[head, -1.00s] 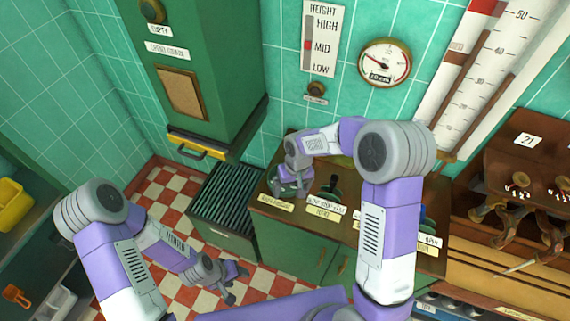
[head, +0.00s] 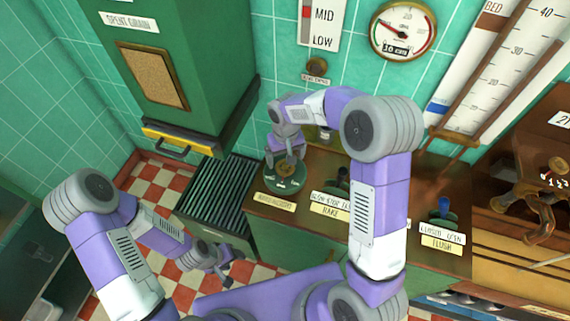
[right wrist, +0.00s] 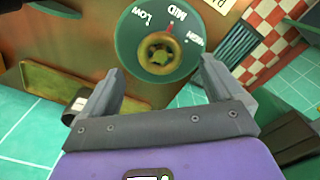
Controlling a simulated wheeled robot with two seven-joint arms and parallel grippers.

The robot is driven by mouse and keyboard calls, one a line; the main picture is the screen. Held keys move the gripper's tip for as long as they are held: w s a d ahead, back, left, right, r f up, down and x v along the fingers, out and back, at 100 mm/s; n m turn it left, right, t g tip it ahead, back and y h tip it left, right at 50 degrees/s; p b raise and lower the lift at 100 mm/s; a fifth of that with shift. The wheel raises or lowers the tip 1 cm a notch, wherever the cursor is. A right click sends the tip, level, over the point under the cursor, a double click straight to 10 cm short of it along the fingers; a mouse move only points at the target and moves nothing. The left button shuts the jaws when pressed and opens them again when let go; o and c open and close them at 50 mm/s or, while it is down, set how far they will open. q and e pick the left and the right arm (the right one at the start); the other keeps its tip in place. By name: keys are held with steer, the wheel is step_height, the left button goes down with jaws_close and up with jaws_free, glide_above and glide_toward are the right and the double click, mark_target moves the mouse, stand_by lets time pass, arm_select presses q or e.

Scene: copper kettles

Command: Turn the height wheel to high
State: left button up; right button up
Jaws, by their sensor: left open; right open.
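The height wheel is a brass wheel (right wrist: 160,52) on a round green dial marked LOW, MID and HIGH. A red mark on the dial stands near MID. In the head view the dial (head: 286,183) sits on the left end of the green cabinet's top, partly hidden by my right gripper (head: 286,160). My right gripper also shows in the right wrist view (right wrist: 163,74), open, its fingers apart either side of the wheel's near side; I cannot tell whether they touch. The wall height gauge (head: 320,22) shows red beside MID; its top is cut off. My left gripper (head: 224,268) is open, low over the floor.
Other controls stand to the right on the cabinet top, including one labelled rake (head: 330,190) and one labelled flush (head: 443,215). A dark slatted grate (head: 215,195) lies left of the cabinet. A round gauge (head: 403,30) hangs on the tiled wall.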

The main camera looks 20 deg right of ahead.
mark_target(285, 166)
step_height(285, 166, down, 5)
steer(key=shift+w, duration=0.1)
stand_by(0.3)
steer(key=c, duration=1)
steer(key=shift+c, duration=0.2)
